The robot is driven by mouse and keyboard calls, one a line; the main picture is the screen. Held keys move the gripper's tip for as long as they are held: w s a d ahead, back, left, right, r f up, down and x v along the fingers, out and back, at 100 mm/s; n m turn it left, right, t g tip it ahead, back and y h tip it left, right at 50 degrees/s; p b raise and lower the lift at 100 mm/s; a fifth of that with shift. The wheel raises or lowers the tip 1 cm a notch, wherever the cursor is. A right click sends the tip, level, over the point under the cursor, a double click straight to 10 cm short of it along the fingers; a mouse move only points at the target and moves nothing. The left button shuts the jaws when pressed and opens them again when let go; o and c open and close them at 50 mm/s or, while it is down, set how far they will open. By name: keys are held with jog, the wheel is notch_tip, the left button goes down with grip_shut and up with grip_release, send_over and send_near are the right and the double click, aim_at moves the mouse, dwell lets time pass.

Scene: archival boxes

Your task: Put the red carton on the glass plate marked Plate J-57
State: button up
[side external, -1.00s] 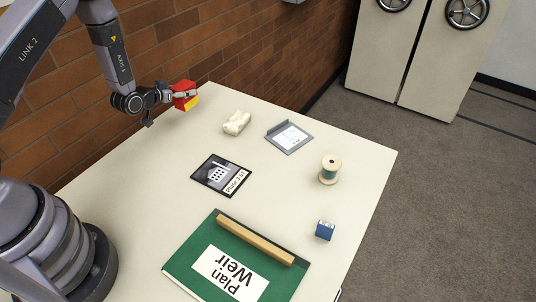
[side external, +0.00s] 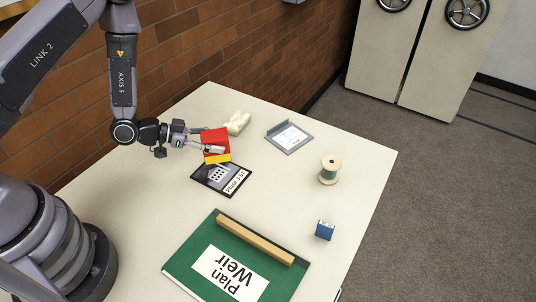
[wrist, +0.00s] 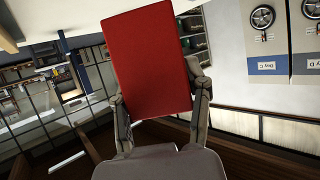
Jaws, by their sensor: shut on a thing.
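The red carton (side external: 215,138), with a yellow band along its lower part, is held in my gripper (side external: 212,148). In the wrist view the red carton (wrist: 148,62) sits between the two fingers of my gripper (wrist: 160,108), which touch its sides. In the side view the carton appears over the far part of the dark glass plate (side external: 212,181), labelled "Plate J-57", and hides some of it. The carton seems to be above the plate; the exact gap cannot be told.
A cream crumpled-looking item (side external: 238,123) lies just behind the carton. A grey tray (side external: 290,137) with a white sheet, a thread spool (side external: 330,169) and a small blue box (side external: 324,230) stand to the right. A green "Plan Weir" folder (side external: 190,262) with a wooden bar (side external: 255,243) lies at the front.

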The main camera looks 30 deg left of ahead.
jog(key=shift+f, duration=3.2)
jog(key=shift+f, duration=0.1)
jog(key=o, duration=1.2)
jog(key=shift+c, duration=0.2)
